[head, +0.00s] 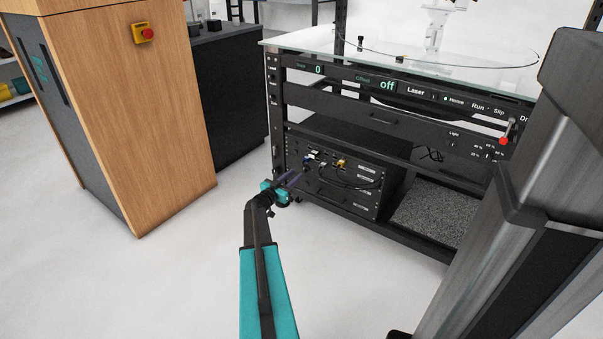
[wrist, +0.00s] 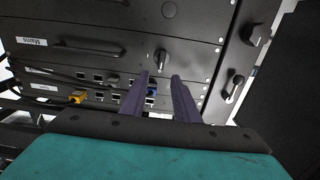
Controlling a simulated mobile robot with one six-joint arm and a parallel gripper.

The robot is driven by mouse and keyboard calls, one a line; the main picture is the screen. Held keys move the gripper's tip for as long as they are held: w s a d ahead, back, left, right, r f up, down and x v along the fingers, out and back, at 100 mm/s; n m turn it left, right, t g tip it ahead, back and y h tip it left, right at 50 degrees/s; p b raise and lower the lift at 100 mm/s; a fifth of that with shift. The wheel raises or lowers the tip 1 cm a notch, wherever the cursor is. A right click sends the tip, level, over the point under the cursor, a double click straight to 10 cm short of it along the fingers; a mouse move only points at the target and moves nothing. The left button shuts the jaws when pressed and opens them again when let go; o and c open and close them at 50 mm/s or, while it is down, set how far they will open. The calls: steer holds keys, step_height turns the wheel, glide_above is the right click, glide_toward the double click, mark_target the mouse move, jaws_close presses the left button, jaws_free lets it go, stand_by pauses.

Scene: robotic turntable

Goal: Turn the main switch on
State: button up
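The main switch looks to be the dark rotary knob with a pale edge (wrist: 161,58), on the rack panel (wrist: 100,48) whose upside-down label seems to read "Mains" (wrist: 32,42). The wrist view is inverted relative to the head view. The knob's handle stands nearly upright in that view. My gripper (wrist: 160,79) has two purple fingers parallel with a gap between them, and nothing shows held. The knob lies just beyond the fingertips, roughly centred between them; contact cannot be told. In the head view my gripper (head: 295,179) is at the left front of the lower rack unit.
A network panel with a blue plug (wrist: 152,91) and a yellow plug (wrist: 78,97) adjoins the mains panel. More knobs (wrist: 235,90) sit on the right in the wrist view. A wooden cabinet (head: 130,110) stands left. The glass-topped turntable (head: 400,66) is above the rack. Floor in front is clear.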

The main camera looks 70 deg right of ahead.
mark_target(304, 167)
steer(key=b+x, duration=0.1)
steer(key=x, duration=0.3)
steer(key=shift+d+f, duration=0.15)
steer(key=shift+d, duration=0.25)
steer(key=shift+s+d+b, duration=0.3)
steer(key=shift+d+b, duration=0.15)
steer(key=shift+d, duration=0.15)
